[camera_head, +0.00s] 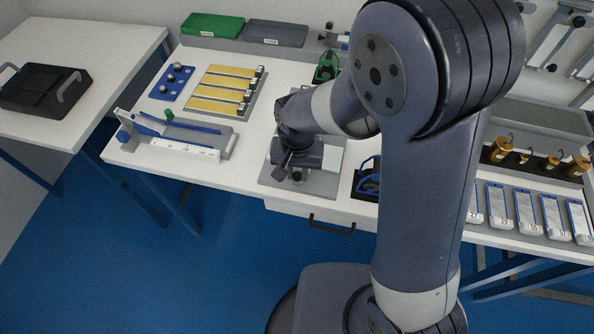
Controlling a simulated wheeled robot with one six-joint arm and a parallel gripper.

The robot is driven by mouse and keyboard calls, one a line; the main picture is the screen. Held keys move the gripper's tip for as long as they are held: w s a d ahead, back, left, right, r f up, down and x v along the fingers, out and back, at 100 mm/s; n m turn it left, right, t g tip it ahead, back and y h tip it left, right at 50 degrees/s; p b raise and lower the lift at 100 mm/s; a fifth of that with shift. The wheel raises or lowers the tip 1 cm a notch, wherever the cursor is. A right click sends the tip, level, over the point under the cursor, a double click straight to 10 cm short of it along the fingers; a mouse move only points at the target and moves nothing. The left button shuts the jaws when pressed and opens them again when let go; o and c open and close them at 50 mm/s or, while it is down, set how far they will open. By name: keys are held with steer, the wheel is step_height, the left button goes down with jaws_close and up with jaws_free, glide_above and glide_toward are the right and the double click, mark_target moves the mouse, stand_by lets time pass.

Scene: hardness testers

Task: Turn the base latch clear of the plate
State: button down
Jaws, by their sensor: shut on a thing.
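A light grey base plate (329,184) lies near the front edge of the white bench, in the middle of the view. My gripper (290,158) is low over this plate, at the dark parts standing on it. It is shut on a small part there, which I take to be the base latch. The fingertips and the latch are too small and too covered to make out, so I cannot tell which way the latch points. My forearm hides the back and right of the plate's surroundings.
Left of the plate are a blue-and-white measuring fixture (190,153) and a tray of yellow strips (225,87). A black stand with a blue handle (366,187) is close on the right. A green device (326,69) stands behind. A drawer handle (331,225) juts out below the bench edge.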

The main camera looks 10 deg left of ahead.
mark_target(298, 175)
steer(key=n+b, duration=0.1)
steer(key=n, duration=0.5)
steer(key=shift+n, duration=0.3)
steer(key=n+b, duration=0.1)
steer(key=n, duration=0.5)
steer(key=shift+n, duration=0.3)
steer(key=c, duration=1.3)
jaws_free()
steer(key=shift+o, duration=0.2)
step_height(298, 175, up, 11)
steer(key=shift+f, duration=0.2)
